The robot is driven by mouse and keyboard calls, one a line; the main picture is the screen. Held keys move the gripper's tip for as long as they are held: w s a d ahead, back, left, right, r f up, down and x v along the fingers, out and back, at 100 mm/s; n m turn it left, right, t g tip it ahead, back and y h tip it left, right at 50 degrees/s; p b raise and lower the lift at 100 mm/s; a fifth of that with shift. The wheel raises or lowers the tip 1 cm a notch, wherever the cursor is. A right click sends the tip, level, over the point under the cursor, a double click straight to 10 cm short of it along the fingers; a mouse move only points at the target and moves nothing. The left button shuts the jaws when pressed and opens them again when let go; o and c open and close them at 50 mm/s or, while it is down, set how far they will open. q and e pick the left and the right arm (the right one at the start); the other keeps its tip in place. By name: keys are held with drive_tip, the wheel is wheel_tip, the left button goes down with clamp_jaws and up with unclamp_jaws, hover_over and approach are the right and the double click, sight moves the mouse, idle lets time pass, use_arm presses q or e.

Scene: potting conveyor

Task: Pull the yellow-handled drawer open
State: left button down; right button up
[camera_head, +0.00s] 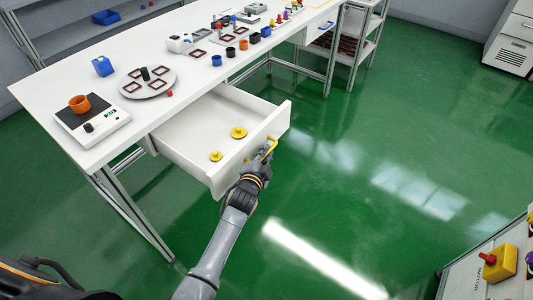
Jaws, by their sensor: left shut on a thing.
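The white drawer (195,125) under the bench stands well pulled out. Its yellow handle (270,147) is on the outer face of its front panel. My left gripper (266,155) is shut on the yellow handle, and its fingers partly hide it. Two yellow round pieces lie inside the drawer, one (238,132) toward the middle and one (216,156) near the front left. My right gripper does not show.
The white bench (110,55) holds a scale with an orange cup (79,104), a round plate (147,84), a blue box (103,66) and several small parts. Open green floor (370,160) lies right of the drawer. A yellow box with a red button (499,263) stands at bottom right.

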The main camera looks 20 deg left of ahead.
use_arm(q)
drive_tip(key=c, duration=1.4)
unclamp_jaws()
drive_tip(key=v, duration=1.2)
drive_tip(key=shift+f, duration=0.1)
